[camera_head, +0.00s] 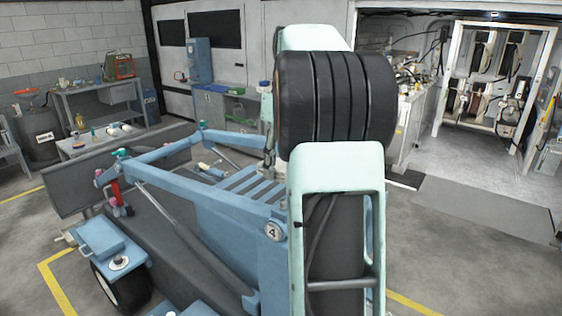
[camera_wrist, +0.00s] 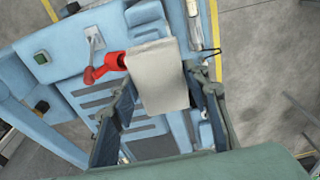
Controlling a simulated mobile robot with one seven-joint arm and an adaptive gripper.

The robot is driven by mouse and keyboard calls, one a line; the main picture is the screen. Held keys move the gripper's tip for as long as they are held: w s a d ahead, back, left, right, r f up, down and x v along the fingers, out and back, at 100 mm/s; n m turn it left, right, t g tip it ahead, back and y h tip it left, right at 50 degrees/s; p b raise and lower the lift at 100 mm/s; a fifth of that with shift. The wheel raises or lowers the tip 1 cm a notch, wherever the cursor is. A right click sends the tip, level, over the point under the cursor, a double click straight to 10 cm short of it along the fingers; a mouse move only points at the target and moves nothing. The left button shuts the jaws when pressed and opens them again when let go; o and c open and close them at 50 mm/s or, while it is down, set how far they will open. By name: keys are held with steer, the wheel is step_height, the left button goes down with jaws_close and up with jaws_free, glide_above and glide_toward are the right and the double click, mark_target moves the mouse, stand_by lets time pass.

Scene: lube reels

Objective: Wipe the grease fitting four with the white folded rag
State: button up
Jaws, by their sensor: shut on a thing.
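In the wrist view, my gripper (camera_wrist: 160,84) is shut on the white folded rag (camera_wrist: 158,72), which shows as a pale block between the two dark fingers. The rag is above the blue machine (camera_wrist: 62,50), and I cannot tell whether it touches anything. A red part (camera_wrist: 108,65) shows just left of the rag, partly covered by it. In the head view, a round number 4 label (camera_head: 272,231) is on the side of the blue machine (camera_head: 225,213). I cannot make out grease fitting four itself. My arm hides much of the machine's right end.
A grey workbench (camera_head: 100,103) with tools stands at the back left. A dark drum (camera_head: 40,137) is beside it. A blue-grey cabinet (camera_head: 222,112) stands at the back wall. An open white-framed enclosure (camera_head: 548,62) with reels is at the right.

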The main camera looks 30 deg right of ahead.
steer(key=shift+s+d, duration=0.15)
steer(key=shift+d, duration=0.05)
steer(key=shift+f, duration=2.75)
steer(key=shift+f+b, duration=0.5)
steer(key=shift+f, duration=0.45)
steer(key=shift+f+b, duration=0.4)
steer(key=shift+f, duration=0.2)
steer(key=shift+s+d+r, duration=0.15)
steer(key=shift+s+d, duration=0.05)
steer(key=shift+s, duration=0.35)
steer(key=shift+w, duration=0.15)
